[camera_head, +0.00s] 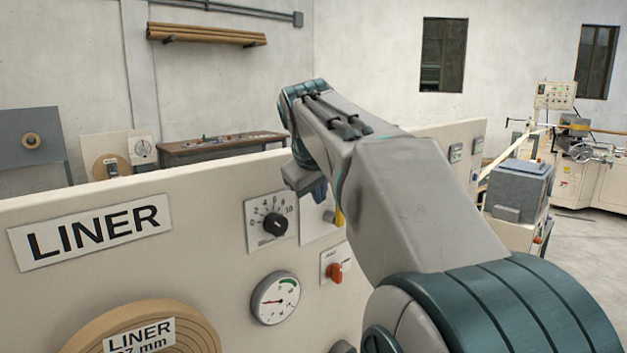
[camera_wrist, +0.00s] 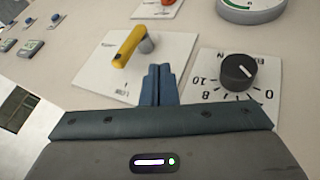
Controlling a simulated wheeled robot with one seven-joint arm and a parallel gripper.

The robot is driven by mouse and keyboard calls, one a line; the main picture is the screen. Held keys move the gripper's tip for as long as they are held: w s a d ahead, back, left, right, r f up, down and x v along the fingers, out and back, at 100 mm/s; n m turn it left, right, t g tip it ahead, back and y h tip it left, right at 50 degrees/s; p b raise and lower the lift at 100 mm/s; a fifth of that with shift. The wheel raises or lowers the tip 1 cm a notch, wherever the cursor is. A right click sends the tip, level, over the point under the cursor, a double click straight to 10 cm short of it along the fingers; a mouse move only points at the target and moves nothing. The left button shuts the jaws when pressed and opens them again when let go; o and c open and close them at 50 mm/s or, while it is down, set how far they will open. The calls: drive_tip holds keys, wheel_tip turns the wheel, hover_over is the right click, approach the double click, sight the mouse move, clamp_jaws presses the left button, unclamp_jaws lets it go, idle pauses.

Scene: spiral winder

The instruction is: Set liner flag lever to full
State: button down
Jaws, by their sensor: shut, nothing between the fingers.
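The liner flag lever (camera_wrist: 128,48) has a yellow handle on a grey pivot and a white plate (camera_wrist: 92,66) with small marks that I cannot read. In the wrist view the handle slants across the plate, its grey pivot at the right end. My gripper (camera_wrist: 158,72) is shut and empty, its blue fingertips just beside the lever's pivot, between the lever and the black dial; I cannot tell if they touch it. In the head view only a bit of the yellow handle (camera_head: 339,217) shows; my arm hides the rest.
A black numbered dial (camera_head: 274,223) is left of the lever on the cream panel. A round gauge (camera_head: 275,298) and an orange switch (camera_head: 335,271) sit lower. A LINER sign (camera_head: 90,237) and a liner roll (camera_head: 180,310) are at the left.

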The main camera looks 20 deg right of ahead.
drive_tip(key=w+d+f+p, duration=0.1)
drive_tip(key=w+d+f, duration=0.2)
drive_tip(key=d, duration=0.2)
drive_tip(key=shift+w, duration=0.15)
